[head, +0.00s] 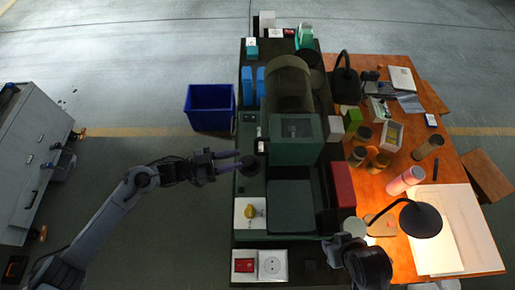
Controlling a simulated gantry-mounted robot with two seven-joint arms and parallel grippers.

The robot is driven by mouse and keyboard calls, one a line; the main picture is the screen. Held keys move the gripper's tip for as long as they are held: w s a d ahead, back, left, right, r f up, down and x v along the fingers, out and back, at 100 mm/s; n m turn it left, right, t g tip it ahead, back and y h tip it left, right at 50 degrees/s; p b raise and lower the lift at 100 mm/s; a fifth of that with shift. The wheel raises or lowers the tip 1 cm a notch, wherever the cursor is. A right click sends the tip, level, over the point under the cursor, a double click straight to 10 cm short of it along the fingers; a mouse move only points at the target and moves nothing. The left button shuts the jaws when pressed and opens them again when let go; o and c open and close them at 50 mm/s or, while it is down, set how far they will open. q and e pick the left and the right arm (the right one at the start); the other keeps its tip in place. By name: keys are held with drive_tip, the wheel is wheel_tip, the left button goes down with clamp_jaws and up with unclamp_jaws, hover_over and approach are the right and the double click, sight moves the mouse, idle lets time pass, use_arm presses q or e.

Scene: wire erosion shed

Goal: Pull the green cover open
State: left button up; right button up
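The green cover (295,153) is a boxy dark green housing with a dark window in its top, in the middle of the long machine in the head view. A flat dark green panel (291,207) lies just in front of it. My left gripper (239,160) is at the machine's left edge, left of the cover and apart from it. Its two fingers are spread with a gap between them and point right. My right gripper (342,246) is at the machine's lower right, away from the cover; its fingers are too unclear to tell their state.
A dark round knob (249,166) lies by my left fingertips. A yellow knob (250,211) sits on a white plate nearby. A red box (343,184) stands right of the panel. The orange table (445,165) at right holds a lamp (420,219) and several jars. A blue bin (209,107) stands left.

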sight(256, 146)
use_arm(q)
drive_tip(key=shift+g+h, duration=0.4)
drive_tip(key=shift+w+d+r+p, duration=0.3)
drive_tip(key=shift+w+d, duration=0.25)
drive_tip(key=shift+d, duration=0.7)
drive_tip(key=shift+w+d+r+p, duration=0.25)
drive_tip(key=shift+w+d+r, duration=0.3)
drive_tip(key=shift+d, duration=0.65)
drive_tip(key=shift+w+d+r+p, duration=0.25)
drive_tip(key=shift+w+d, duration=0.35)
drive_tip(key=shift+d, duration=0.65)
drive_tip(key=shift+c, duration=0.3)
clamp_jaws()
